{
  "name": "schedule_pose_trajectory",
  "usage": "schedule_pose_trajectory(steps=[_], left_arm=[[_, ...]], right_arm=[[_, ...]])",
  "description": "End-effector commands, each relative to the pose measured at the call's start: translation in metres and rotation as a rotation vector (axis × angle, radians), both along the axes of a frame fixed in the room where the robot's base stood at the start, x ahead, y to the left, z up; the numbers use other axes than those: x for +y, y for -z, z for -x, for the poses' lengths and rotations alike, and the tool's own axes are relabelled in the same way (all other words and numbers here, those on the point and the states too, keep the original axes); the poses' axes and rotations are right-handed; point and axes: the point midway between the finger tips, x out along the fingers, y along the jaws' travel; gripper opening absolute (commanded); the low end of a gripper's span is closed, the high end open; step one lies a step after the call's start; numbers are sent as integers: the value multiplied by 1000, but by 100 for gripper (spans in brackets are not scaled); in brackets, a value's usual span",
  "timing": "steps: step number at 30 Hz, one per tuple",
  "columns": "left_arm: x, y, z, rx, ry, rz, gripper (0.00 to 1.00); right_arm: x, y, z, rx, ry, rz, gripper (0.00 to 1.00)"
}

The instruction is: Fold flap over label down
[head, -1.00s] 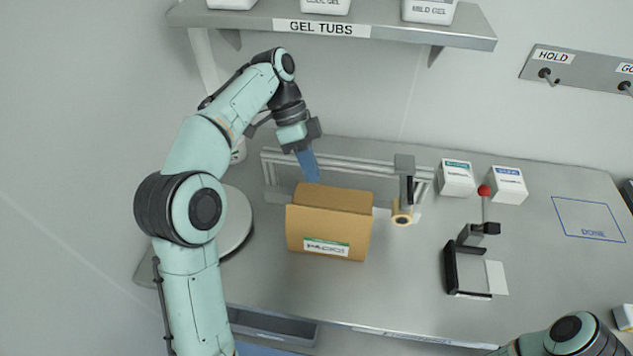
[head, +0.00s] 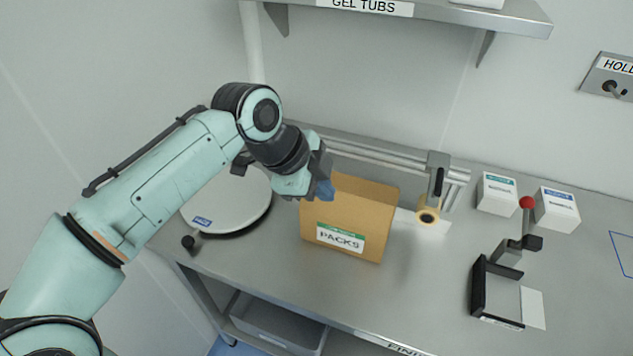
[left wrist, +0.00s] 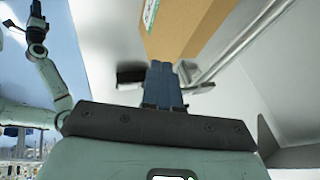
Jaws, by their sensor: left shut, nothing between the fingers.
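The brown cardboard box (head: 352,213) stands on the steel table, its white and green PACKS label (head: 340,238) facing me. Brown board rises at its top; I cannot tell the label-side flap from the wall below it. My left gripper (head: 324,191) has its blue fingers shut and empty at the box's upper left corner; touching or apart is unclear. In the left wrist view, the shut fingers (left wrist: 163,84) point at the box (left wrist: 183,28), with part of the label at its edge. My right arm's dark wrist (left wrist: 36,28) shows there, its fingers too small to read.
A rail with a tape roll (head: 427,216) runs behind the box. A round white scale (head: 228,203) is left. A shelf (head: 515,17) hangs above. The table front is clear.

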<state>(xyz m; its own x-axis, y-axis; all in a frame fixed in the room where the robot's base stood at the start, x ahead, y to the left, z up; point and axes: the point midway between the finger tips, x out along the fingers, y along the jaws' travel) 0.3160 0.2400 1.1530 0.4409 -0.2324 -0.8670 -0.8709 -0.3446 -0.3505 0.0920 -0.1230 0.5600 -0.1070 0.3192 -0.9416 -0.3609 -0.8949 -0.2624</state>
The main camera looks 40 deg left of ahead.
Motion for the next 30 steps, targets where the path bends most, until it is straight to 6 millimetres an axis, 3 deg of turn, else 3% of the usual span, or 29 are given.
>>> schedule_pose_trajectory(steps=[6,15,30], left_arm=[[-11,43,-20,6,1,1,0],[-2,54,-52,2,-2,0,0],[-2,55,-56,6,-1,2,0]], right_arm=[[0,7,2,4,1,0,30],[0,1,0,1,1,0,30],[0,-1,0,0,1,0,30]])
